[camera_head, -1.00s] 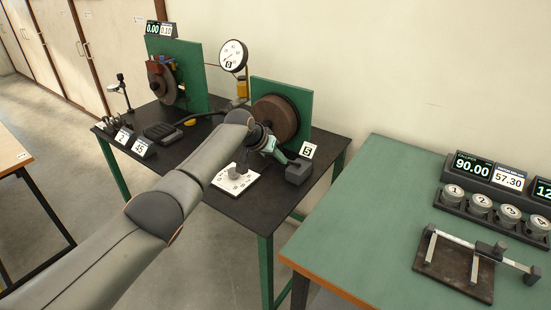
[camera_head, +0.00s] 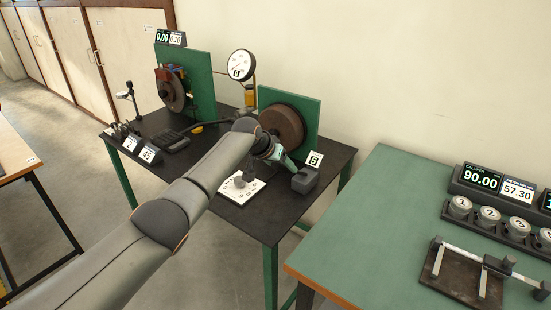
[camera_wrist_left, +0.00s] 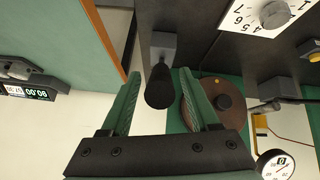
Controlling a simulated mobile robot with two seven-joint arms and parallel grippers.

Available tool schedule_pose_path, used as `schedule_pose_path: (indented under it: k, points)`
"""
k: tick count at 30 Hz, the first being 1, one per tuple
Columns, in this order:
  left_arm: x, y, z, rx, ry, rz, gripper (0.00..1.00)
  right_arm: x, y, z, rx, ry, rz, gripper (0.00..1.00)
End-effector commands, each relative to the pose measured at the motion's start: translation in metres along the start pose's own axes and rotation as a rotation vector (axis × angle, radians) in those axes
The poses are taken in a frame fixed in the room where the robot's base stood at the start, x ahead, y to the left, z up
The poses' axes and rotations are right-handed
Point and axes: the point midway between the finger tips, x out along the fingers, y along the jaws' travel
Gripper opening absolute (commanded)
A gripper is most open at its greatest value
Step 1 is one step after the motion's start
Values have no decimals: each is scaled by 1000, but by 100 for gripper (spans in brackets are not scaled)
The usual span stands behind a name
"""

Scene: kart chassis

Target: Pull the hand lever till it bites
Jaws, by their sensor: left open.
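The hand lever shows in the left wrist view as a dark round grip (camera_wrist_left: 159,88) sticking out from a grey block (camera_wrist_left: 163,44). In the head view the grey block (camera_head: 305,180) sits at the right end of the black bench, by a card marked 5; the grip is not clear there. My left gripper (camera_head: 286,162) is open beside this block. In the left wrist view its two green fingers (camera_wrist_left: 160,76) stand on either side of the grip, with gaps on both sides. I cannot tell whether the grip lies at finger depth. My right gripper is not in view.
A brown drum (camera_head: 282,125) on a green panel stands behind my gripper. A round gauge (camera_head: 241,65) stands at the back. A green-topped table (camera_head: 390,220) stands close on the right.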

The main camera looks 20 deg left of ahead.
Motion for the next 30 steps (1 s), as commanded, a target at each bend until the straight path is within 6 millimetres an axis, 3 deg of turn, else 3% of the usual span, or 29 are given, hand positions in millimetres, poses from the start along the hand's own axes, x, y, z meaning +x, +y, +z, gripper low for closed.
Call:
schedule_pose_path:
  k: [11, 30]
  points:
    - [-34, -1, 0, -1, 2, 0, 62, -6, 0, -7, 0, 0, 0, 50]
    - [-118, 0, 0, -1, 3, -1, 62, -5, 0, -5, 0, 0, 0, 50]
